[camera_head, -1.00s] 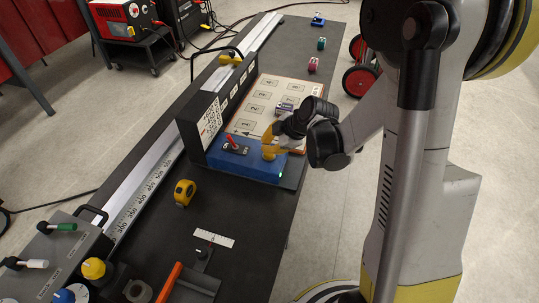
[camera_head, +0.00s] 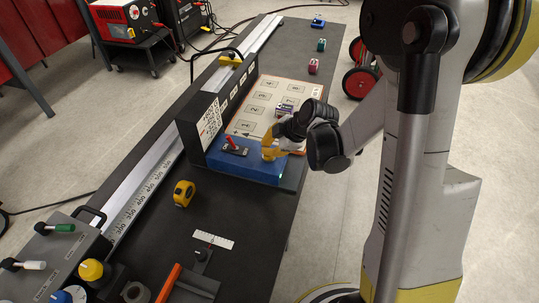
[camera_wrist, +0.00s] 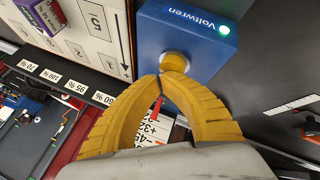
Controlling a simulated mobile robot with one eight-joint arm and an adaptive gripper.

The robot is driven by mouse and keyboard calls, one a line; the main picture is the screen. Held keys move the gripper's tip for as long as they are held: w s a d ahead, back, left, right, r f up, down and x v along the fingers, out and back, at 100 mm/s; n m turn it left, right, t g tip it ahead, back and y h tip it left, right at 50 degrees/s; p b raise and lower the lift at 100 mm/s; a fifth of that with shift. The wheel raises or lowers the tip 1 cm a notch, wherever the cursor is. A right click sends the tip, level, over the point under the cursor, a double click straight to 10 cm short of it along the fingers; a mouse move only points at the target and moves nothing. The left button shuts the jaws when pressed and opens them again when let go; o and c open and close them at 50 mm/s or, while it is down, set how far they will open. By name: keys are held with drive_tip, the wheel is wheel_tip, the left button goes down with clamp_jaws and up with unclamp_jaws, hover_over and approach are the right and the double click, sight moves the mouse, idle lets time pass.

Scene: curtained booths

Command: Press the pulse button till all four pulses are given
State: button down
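The blue unit (camera_head: 240,168), marked "Voltwren" in the wrist view (camera_wrist: 205,50), lies on the black bench. A yellow round button (camera_wrist: 176,62) sits on its top, with a lit green lamp (camera_wrist: 223,30) near its edge. My gripper (camera_head: 267,153) has yellow fingers. In the wrist view its fingertips (camera_wrist: 166,76) meet, empty, at the button's near edge. I cannot tell whether they touch the button. In the head view the gripper partly hides the button area. A red lever (camera_head: 232,142) stands on the unit's left part.
A board with numbered squares (camera_head: 262,92) adjoins the unit, with a small block (camera_head: 284,110) on it. A black upright panel (camera_head: 205,118) stands at left. A yellow tape measure (camera_head: 183,193) and a white scale strip (camera_head: 213,240) lie nearer. Bare bench lies between them.

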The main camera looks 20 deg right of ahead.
drive_tip(key=shift+f, duration=0.25)
drive_tip(key=shift+r, duration=0.1)
drive_tip(key=shift+r+p, duration=0.55)
drive_tip(key=shift+r, duration=0.4)
wheel_tip(320, 180, up, 6)
drive_tip(key=p, duration=0.4)
drive_tip(key=shift+f, duration=0.2)
drive_tip(key=shift+r, duration=0.2)
idle(3.5)
wheel_tip(320, 180, down, 6)
drive_tip(key=b, duration=0.5)
drive_tip(key=shift+b, duration=0.4)
